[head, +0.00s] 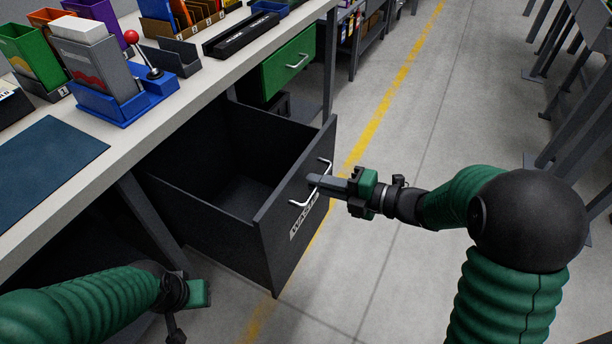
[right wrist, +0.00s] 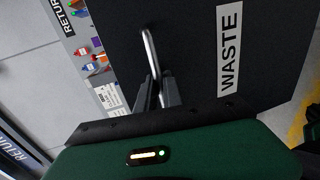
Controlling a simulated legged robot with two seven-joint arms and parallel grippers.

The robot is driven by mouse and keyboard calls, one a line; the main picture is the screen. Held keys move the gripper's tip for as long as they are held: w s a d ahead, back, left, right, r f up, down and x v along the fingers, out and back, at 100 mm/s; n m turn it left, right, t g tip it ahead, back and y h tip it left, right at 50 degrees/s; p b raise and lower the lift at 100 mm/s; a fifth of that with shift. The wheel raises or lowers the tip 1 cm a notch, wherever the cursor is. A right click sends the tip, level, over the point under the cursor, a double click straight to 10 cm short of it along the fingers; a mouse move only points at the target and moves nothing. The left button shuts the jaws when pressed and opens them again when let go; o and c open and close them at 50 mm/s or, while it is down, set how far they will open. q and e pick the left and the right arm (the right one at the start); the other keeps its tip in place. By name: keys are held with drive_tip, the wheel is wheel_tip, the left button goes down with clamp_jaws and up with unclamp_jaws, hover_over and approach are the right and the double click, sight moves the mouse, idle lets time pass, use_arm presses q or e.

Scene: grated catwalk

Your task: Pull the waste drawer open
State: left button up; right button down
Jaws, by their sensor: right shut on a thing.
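The black waste drawer (head: 265,225) stands pulled far out from under the workbench in the head view, and its inside looks empty. Its front panel has a white WASTE label, which also shows on the drawer front in the right wrist view (right wrist: 229,50). My right gripper (head: 318,184) is shut on the drawer's silver bar handle (head: 299,203). In the right wrist view the handle (right wrist: 149,50) runs between the two fingers (right wrist: 157,92). My left gripper (head: 185,308) is low at the bottom left, in front of the bench and apart from the drawer; its fingers are not clear.
The workbench (head: 150,135) carries a blue mat (head: 45,155), a blue holder with a red-knobbed lever (head: 131,38) and several bins. A green drawer (head: 289,62) sits shut beyond the waste drawer.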

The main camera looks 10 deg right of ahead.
drive_tip(key=shift+d+f, duration=0.1)
drive_tip(key=shift+f, duration=0.15)
drive_tip(key=c, duration=1.8)
unclamp_jaws()
drive_tip(key=shift+o, duration=0.2)
drive_tip(key=shift+w, duration=0.15)
drive_tip(key=shift+r, duration=0.15)
drive_tip(key=p+v, duration=0.4)
drive_tip(key=v, duration=1.3)
